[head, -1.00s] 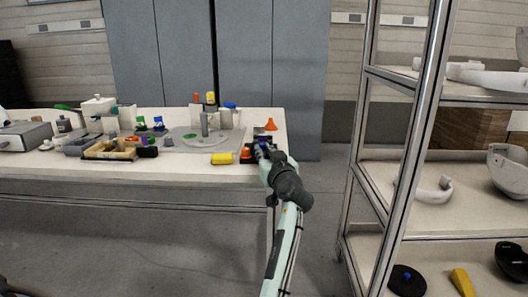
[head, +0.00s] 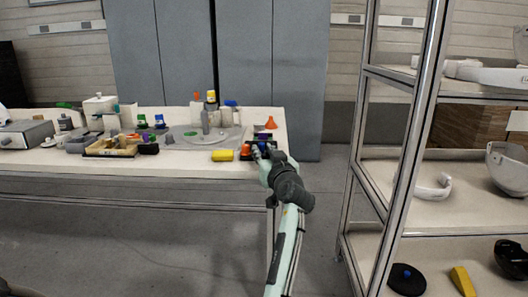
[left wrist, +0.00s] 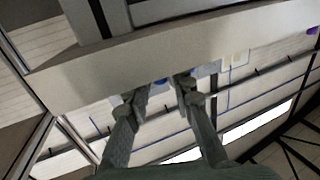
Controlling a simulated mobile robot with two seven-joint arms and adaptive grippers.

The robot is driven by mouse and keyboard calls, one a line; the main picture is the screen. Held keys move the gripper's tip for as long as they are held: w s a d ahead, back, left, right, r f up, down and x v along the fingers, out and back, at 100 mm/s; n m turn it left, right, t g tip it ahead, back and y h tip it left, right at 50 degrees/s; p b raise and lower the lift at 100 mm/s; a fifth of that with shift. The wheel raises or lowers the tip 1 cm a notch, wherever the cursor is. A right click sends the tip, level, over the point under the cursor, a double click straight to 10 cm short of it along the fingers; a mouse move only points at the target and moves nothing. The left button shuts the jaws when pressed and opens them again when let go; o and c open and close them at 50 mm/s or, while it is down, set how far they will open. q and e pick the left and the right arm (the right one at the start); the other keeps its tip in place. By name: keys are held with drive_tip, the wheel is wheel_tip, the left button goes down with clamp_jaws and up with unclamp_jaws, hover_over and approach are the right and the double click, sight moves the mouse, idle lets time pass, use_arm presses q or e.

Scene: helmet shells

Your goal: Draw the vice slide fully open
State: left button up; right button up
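A small dark fixture with purple and blue parts (head: 262,138) sits at the right end of the white workbench, partly hidden behind my left gripper. I cannot make out the vice slide clearly or tell how far it is drawn. My left gripper (head: 259,153) is at the bench's front right edge, close to this fixture. In the left wrist view its two fingers (left wrist: 158,90) stand apart with a gap, and a small blue part (left wrist: 160,82) shows between or beyond them. I cannot tell whether the fingers touch it. My right gripper is not in view.
A yellow block (head: 222,156) and an orange piece (head: 245,150) lie just left of the gripper. An orange funnel shape (head: 271,123) stands behind. A round grey plate (head: 190,138) and a tan tray (head: 110,148) are further left. A metal shelf rack (head: 410,180) stands at right.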

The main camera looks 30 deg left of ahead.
use_arm(q)
wheel_tip(320, 180, up, 10)
idle(0.6)
idle(0.5)
